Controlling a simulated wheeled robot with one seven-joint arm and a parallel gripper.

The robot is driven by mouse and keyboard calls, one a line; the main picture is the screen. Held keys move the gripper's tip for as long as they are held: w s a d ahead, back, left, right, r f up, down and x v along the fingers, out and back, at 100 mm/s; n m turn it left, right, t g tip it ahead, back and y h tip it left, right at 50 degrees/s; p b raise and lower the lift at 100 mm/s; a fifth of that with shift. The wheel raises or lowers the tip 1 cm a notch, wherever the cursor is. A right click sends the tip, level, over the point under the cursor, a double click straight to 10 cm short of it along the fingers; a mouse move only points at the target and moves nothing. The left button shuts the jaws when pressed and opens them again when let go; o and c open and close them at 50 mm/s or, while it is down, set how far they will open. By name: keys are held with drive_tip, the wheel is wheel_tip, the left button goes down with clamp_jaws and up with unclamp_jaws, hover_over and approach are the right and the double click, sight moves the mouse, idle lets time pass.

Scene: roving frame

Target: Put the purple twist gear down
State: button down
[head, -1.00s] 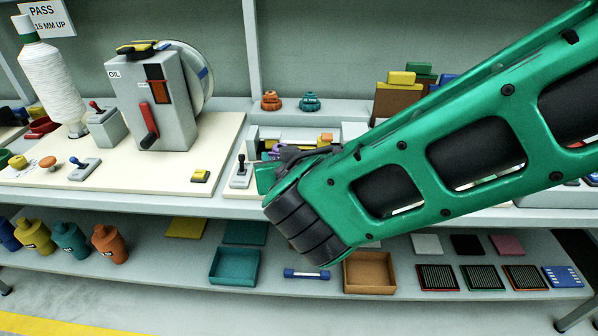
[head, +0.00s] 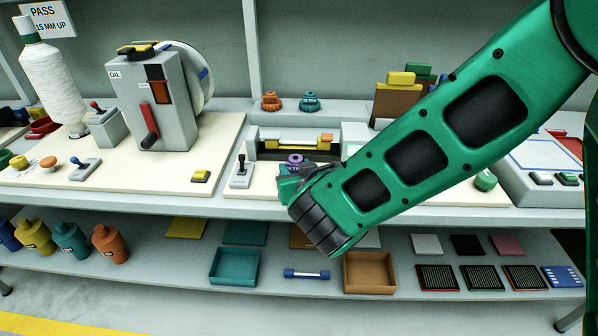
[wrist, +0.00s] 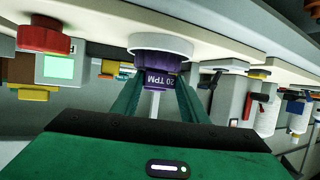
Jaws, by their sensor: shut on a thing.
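The purple twist gear (head: 295,159) shows just above my gripper (head: 290,173) in the head view, over the cream board in the middle of the bench. In the wrist view the gear (wrist: 158,78), marked "20 TPM", sits between the two green fingers of my gripper (wrist: 157,88), which are shut on it. A wide white round piece (wrist: 160,45) adjoins the gear there, and a thin pale rod shows between the fingers. My arm hides part of the board, and I cannot tell whether the gear touches anything below it.
An orange gear (head: 271,101) and a teal gear (head: 310,102) stand behind on the bench. A grey device with a yellow-orange bar (head: 292,141) is close behind my gripper. A small lever box (head: 241,175) is to the left. Trays lie on the lower shelf.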

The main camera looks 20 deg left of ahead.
drive_tip(key=c, duration=1)
unclamp_jaws()
drive_tip(key=shift+s+d+f, duration=0.15)
drive_tip(key=shift+d+f, duration=0.1)
drive_tip(key=shift+f, duration=0.4)
drive_tip(key=shift+c, duration=0.2)
drive_tip(key=shift+d, duration=0.2)
drive_tip(key=shift+d+h, duration=0.3)
drive_tip(key=r+v, duration=0.1)
drive_tip(key=v, duration=1)
drive_tip(key=shift+a, duration=0.25)
drive_tip(key=shift+s, duration=0.15)
